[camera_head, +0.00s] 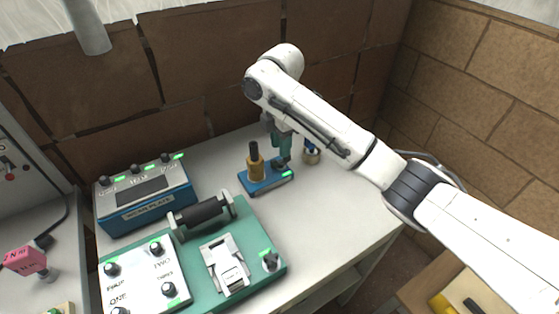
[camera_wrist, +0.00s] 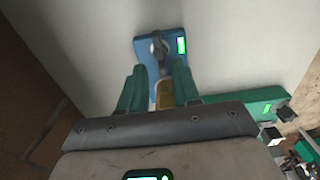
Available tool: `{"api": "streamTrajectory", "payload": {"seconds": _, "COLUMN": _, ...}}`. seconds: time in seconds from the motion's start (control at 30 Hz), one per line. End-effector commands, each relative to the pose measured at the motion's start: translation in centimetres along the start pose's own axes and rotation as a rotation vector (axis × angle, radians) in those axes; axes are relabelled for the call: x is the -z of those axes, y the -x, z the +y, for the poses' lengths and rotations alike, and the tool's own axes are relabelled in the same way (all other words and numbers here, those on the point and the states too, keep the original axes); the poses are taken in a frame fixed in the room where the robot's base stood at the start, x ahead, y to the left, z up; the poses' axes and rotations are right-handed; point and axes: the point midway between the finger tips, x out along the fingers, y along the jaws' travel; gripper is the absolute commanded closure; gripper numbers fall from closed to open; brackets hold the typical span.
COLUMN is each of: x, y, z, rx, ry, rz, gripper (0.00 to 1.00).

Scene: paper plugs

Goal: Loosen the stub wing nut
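A small blue base (camera_head: 262,187) stands on the pale tabletop. It bears a brass post with a black top (camera_head: 255,162) on its left and a dark wing nut (camera_head: 282,163) on its right. In the wrist view the grey wing nut (camera_wrist: 159,46) shows on the blue base (camera_wrist: 150,29), just past the fingertips. My gripper (camera_wrist: 160,68) is open, with its green fingers apart. The brass post (camera_wrist: 165,95) shows between the fingers in that view. In the head view my gripper (camera_head: 282,145) is over the wing nut; whether it touches is unclear.
A brass-coloured cup-like piece (camera_head: 312,156) stands just right of my gripper. A green panel (camera_head: 262,235) with a black roller and knobs lies in front, and a blue box (camera_head: 145,200) stands at the left. The tabletop's right side (camera_head: 345,215) is clear.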

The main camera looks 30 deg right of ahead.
Motion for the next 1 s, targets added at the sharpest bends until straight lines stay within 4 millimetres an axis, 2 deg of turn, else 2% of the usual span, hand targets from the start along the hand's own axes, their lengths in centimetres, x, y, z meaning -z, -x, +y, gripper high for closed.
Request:
{"api": "streamTrajectory", "payload": {"seconds": 0.47, "x": 0.0, "y": 0.1, "z": 0.0, "rx": 0.001, "ry": 0.0, "rz": 0.0, "gripper": 0.68}}
{"api": "streamTrajectory", "payload": {"seconds": 1.0, "x": 0.1, "y": -2.1, "z": -0.1, "rx": 0.002, "ry": 0.0, "rz": 0.001, "gripper": 0.68}}
